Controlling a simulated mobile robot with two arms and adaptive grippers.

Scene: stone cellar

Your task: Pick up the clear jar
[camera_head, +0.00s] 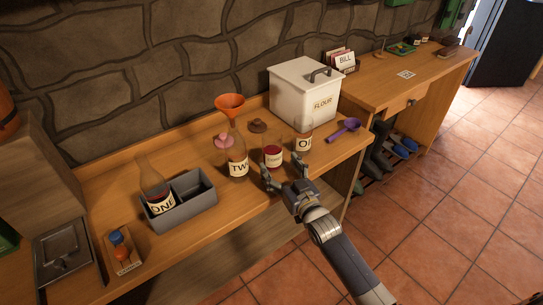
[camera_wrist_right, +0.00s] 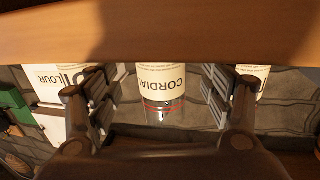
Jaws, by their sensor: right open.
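A clear glass jar (camera_head: 272,157) with a white label and dark red contents stands upright on the wooden bench. In the right wrist view the jar (camera_wrist_right: 162,95) shows upside down, its label reading CORDIAL. My right gripper (camera_head: 284,170) is open at the bench's front edge, with the jar just behind its fingers. In the wrist view the jar lies between the two fingers of the gripper (camera_wrist_right: 160,105), with a gap on each side; how deep it sits between them is unclear. My left gripper is not in view.
Bottle TWO (camera_head: 238,166) stands left of the jar, with an orange funnel (camera_head: 229,101) near it. A white flour bin (camera_head: 300,90) stands behind. A grey divided tray (camera_head: 207,200) holds bottle ONE (camera_head: 154,188).

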